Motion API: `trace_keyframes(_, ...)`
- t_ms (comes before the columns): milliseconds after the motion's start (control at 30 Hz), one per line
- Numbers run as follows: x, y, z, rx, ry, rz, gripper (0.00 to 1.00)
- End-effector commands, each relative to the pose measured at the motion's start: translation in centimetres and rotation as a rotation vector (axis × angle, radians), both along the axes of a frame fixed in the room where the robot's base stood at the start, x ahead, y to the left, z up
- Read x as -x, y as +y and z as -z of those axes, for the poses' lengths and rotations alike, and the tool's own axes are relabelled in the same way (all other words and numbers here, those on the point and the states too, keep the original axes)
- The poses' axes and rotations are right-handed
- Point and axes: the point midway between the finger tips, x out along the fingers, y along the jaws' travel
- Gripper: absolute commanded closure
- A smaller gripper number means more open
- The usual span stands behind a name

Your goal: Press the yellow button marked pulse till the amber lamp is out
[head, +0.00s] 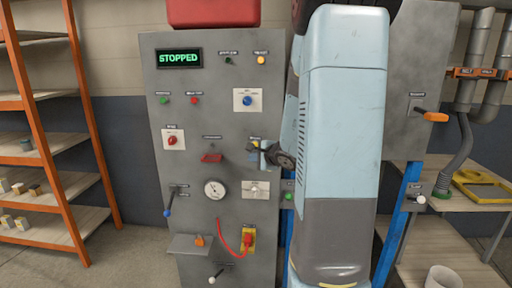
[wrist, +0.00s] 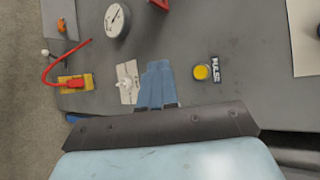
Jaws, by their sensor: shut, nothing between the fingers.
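The yellow button (wrist: 201,72) marked pulse is on the grey panel in the wrist view, just right of my fingertips. In the head view my gripper (head: 265,157) is in front of the panel's right side. The amber lamp (head: 261,60) near the panel's top right looks bright and lit.
A switch on a light plate (wrist: 126,84) is left of my fingers. A round gauge (head: 214,190), a red lever (head: 211,157) and a red cable plug (head: 248,240) are nearby. A display (head: 179,58) reads STOPPED. Orange-framed shelves (head: 70,140) stand at left.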

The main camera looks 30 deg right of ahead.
Motion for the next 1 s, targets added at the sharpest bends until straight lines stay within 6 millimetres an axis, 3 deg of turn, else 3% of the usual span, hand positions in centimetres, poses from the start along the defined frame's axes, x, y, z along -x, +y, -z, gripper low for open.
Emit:
trace_keyframes(433, -0.6, -0.4, 0.0, 0.000, 0.001, -0.001, 1.00)
trace_keyframes(1000, -5.9, -3.9, 0.0, 0.000, -0.001, -0.002, 1.00)
